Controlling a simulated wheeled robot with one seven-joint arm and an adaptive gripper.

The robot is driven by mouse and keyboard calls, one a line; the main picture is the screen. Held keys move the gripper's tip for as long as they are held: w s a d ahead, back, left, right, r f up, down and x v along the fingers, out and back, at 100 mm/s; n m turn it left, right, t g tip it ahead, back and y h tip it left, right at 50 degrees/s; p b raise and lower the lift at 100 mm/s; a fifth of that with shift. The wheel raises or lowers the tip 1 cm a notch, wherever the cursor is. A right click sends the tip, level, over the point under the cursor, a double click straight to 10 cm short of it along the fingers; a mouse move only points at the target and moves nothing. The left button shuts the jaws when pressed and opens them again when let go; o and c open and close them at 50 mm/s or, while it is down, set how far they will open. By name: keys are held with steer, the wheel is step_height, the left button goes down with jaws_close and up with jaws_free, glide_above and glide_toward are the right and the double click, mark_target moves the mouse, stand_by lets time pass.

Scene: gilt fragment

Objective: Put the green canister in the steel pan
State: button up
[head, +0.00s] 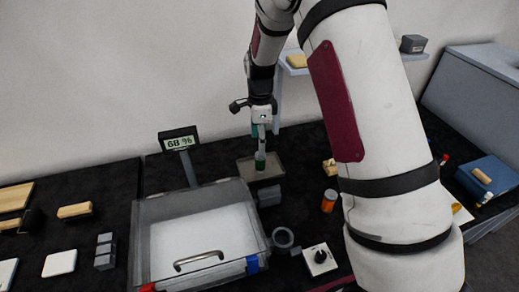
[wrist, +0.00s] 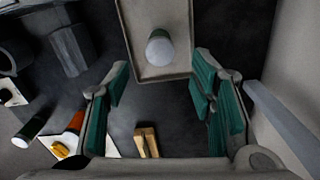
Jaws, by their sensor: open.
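The green canister (head: 260,161) stands upright in the steel pan (head: 274,173), a shallow grey rectangular tray behind the clear-sided bin. In the wrist view the canister shows its pale rounded top (wrist: 159,46) and a dark green edge, inside the rim of the pan (wrist: 184,70). My gripper (wrist: 160,72) is open, its teal-padded fingers wide apart with nothing between them. The canister lies beyond the fingertips in the wrist view. In the head view my gripper (head: 261,135) is above the pan and canister; its fingertips are small and hard to make out there.
A large bin (head: 205,237) stands in front of the pan, with a grey block (head: 269,196) beside it. A display (head: 179,138) reads 68 %. An orange canister (head: 329,201) and a wooden piece (head: 330,167) are to the right. The wall is close behind.

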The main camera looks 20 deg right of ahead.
step_height(320, 180, up, 4)
steer(key=r, duration=0.1)
step_height(320, 180, up, 7)
steer(key=n+t, duration=0.1)
steer(key=n, duration=0.2)
glide_above(260, 154)
steer(key=s, duration=0.4)
steer(key=s+r+n+t, duration=0.2)
steer(key=s+r+n, duration=0.3)
steer(key=s+r, duration=0.35)
steer(key=s+r+n+t, duration=0.1)
steer(key=s+r+n, duration=0.2)
steer(key=s+n, duration=0.3)
steer(key=s+r+n+t, duration=0.1)
steer(key=s+n, duration=0.4)
steer(key=s, duration=0.7)
steer(key=shift+s+r+n+t, duration=0.15)
steer(key=shift+r+n+t, duration=0.2)
steer(key=shift+r, duration=0.55)
